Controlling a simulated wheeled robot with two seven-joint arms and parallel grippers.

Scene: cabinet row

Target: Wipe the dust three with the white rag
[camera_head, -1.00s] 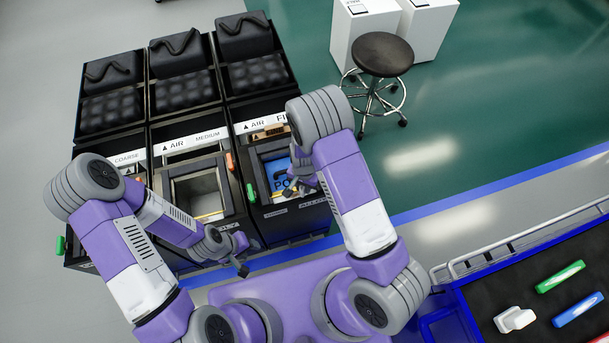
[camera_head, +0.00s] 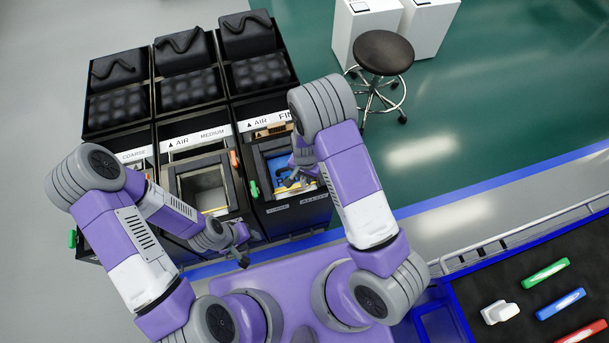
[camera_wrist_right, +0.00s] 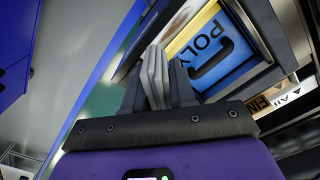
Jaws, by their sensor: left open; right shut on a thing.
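My right gripper (camera_head: 292,180) is over the open bay of the right cabinet, marked FINE. In the right wrist view it is shut on a pale grey, folded thing (camera_wrist_right: 155,72), which looks like the rag. Beyond it is a blue panel (camera_wrist_right: 212,50) lettered POLY; this panel (camera_head: 282,166) is partly covered by my gripper in the head view. I cannot tell whether the rag touches the panel. No dust can be made out. My left gripper (camera_head: 243,248) is open and empty in front of the middle cabinet.
The middle cabinet's bay (camera_head: 203,188) is open. A black stool (camera_head: 383,54) stands behind right, near white cabinets (camera_head: 365,25). A blue-edged cart (camera_head: 458,318) at lower right holds a white object (camera_head: 500,312) and green, blue and red bars (camera_head: 546,274).

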